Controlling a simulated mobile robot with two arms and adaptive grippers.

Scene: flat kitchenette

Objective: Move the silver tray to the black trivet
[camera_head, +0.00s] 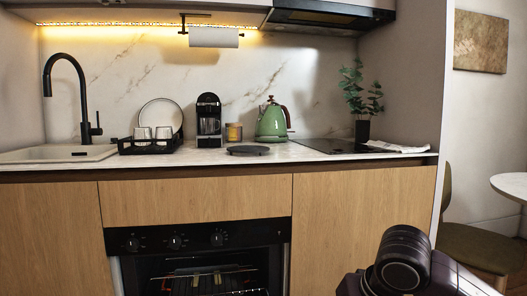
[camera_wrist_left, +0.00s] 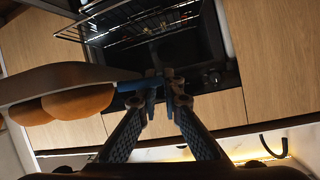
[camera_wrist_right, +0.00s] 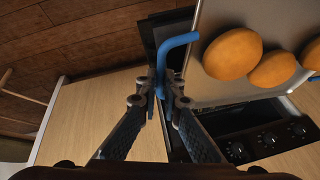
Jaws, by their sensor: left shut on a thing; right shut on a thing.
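The silver tray (camera_wrist_right: 270,12) carries several orange-brown rolls (camera_wrist_right: 233,54). It also shows at the left of the left wrist view (camera_wrist_left: 40,84), with rolls (camera_wrist_left: 78,102) on it. My left gripper (camera_wrist_left: 161,86) is shut on a blue handle (camera_wrist_left: 128,86) of the tray. My right gripper (camera_wrist_right: 166,86) is shut on the other blue handle (camera_wrist_right: 178,50). The tray and both grippers are outside the head view. The round black trivet (camera_head: 249,151) lies bare on the counter, in front of the green kettle.
A coffee machine (camera_head: 208,121), candle jar (camera_head: 234,132), green kettle (camera_head: 273,122) and black dish rack (camera_head: 150,146) stand behind or beside the trivet. The hob (camera_head: 340,146) is to its right.

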